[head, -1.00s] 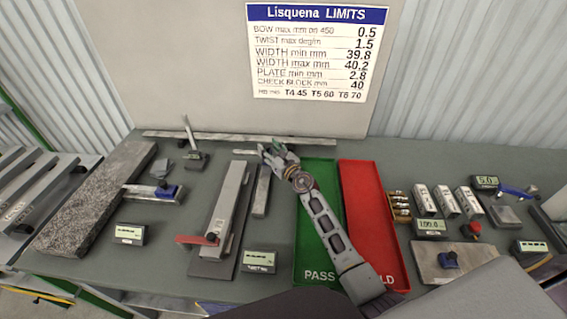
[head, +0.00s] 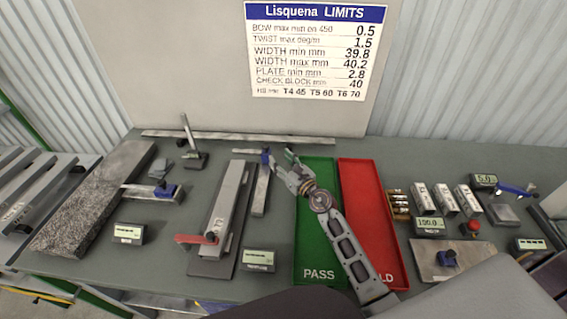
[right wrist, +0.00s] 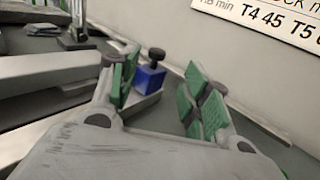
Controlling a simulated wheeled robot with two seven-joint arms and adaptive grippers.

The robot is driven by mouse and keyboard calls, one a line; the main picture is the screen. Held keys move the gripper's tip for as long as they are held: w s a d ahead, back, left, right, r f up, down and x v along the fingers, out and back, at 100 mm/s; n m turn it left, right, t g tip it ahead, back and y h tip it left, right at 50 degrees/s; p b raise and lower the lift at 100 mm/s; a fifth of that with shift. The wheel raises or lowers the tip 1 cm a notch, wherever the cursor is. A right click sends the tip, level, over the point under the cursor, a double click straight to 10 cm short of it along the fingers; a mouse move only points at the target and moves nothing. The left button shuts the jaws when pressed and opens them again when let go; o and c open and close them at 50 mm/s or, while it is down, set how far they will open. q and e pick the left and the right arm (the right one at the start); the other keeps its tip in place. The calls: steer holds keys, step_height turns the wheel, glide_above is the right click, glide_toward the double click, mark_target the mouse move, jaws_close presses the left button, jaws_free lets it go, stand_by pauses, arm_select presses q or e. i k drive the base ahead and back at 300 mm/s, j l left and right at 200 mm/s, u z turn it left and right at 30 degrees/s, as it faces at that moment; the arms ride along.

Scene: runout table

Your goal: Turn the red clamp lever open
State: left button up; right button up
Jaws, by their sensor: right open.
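The red clamp lever (head: 192,239) lies across the near end of a long grey clamp fixture (head: 228,205), pointing left from a dark knob. The fixture stands on a dark base plate left of the green tray. My right gripper (head: 288,159) is open and empty, over the back left corner of the green tray, well behind and right of the lever. In the right wrist view its green-padded fingers (right wrist: 156,98) are spread apart, with a blue block with a black knob (right wrist: 150,75) beyond them. The lever cannot be made out there. My left gripper is not in view.
A green PASS tray (head: 318,273) and a red tray (head: 378,240) lie right of the fixture. A grey bar with a blue slider (head: 262,185) lies between fixture and green tray. A small display (head: 258,260) stands right of the lever. A granite slab (head: 95,205) lies left.

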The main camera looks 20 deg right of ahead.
mark_target(210, 239)
steer(key=k+l, duration=0.2)
steer(key=k, duration=0.3)
steer(key=k+l, duration=0.2)
steer(key=k, duration=0.25)
steer(key=k+l, duration=0.2)
steer(key=k, duration=0.3)
steer(key=k+l, duration=0.2)
steer(key=k, duration=0.3)
